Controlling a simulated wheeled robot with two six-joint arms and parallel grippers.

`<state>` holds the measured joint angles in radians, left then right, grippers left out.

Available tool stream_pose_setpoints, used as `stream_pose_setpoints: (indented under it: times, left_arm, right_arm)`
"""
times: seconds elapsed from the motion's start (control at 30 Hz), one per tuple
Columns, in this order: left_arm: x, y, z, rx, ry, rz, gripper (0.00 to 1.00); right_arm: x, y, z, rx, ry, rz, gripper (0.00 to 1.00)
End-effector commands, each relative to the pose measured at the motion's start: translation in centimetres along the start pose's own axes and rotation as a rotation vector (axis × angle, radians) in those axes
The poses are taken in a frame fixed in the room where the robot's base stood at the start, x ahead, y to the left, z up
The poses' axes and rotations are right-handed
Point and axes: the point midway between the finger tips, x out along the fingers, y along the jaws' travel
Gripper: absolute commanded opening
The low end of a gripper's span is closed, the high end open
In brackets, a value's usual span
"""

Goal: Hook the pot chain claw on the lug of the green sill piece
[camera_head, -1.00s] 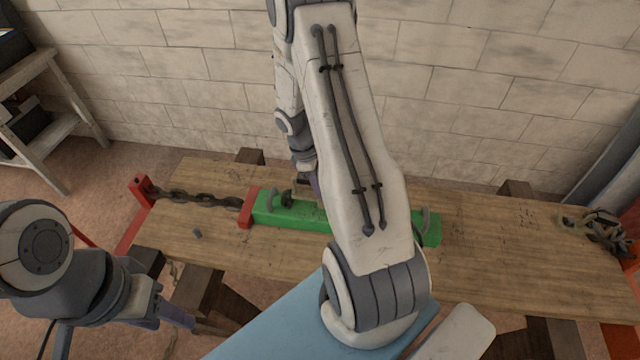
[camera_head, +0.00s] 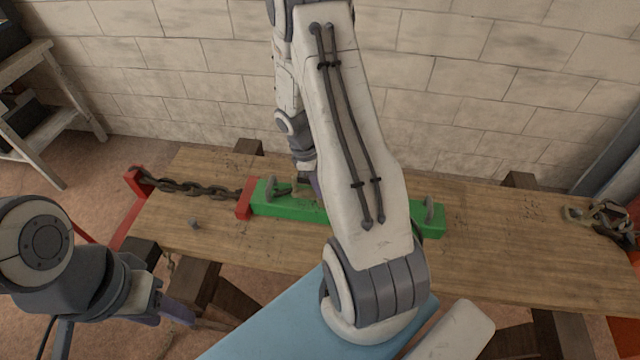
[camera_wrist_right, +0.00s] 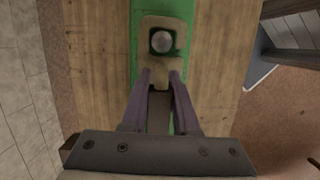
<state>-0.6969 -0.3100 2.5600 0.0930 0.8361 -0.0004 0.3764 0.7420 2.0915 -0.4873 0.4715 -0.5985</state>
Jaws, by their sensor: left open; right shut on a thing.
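The green sill piece (camera_head: 290,208) lies along the bench, with one upright grey lug (camera_head: 270,187) near its left end and another (camera_head: 430,211) near its right end. My right gripper (camera_wrist_right: 163,88) is shut on a tan claw (camera_wrist_right: 160,74) over the green piece. In the right wrist view, the claw's opening frames a round grey lug top (camera_wrist_right: 161,41); how low it sits there is unclear. My left gripper (camera_head: 180,312) is open and empty at the lower left, in front of the bench.
A rusty chain (camera_head: 195,188) runs from a red post (camera_head: 137,182) to a red clamp (camera_head: 244,199) at the sill's left end. Another chain (camera_head: 605,220) lies at the bench's right end.

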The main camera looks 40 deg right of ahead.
Motion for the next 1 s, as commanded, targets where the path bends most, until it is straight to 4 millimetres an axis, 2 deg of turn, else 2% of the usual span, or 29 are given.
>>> stream_pose_setpoints:
  times: [0.03, 0.07, 0.1, 0.13, 0.43, 0.57, 1.0]
  left_arm:
    - [0.0, 0.0, 0.0, 0.0, 0.0, 0.0, 0.5]
    - [0.0, 0.0, 0.0, 0.0, 0.0, 0.0, 0.5]
    - [0.0, 0.0, 0.0, 0.0, 0.0, 0.0, 0.5]
    - [0.0, 0.0, 0.0, 0.0, 0.0, 0.0, 0.5]
    - [0.0, 0.0, 0.0, 0.0, 0.0, 0.0, 0.5]
    - [0.0, 0.0, 0.0, 0.0, 0.0, 0.0, 0.5]
    - [0.2, 0.0, 0.0, 0.0, 0.0, 0.0, 0.5]
  right_arm:
    - [-0.1, 0.0, 0.0, 0.0, 0.0, 0.001, 0.0]
    - [-0.1, 0.0, 0.0, 0.0, 0.0, 0.001, 0.4]
    - [-0.1, 0.0, 0.0, 0.0, 0.0, 0.001, 0.55]
    - [-0.1, 0.0, 0.0, 0.0, 0.0, 0.001, 0.63]
    - [0.0, 0.0, 0.0, 0.0, 0.0, -0.001, 0.63]
    - [-1.0, 0.1, 0.0, -0.001, 0.0, 0.003, 0.63]
    - [-8.9, 0.1, -0.1, 0.0, 0.002, 0.004, 0.63]
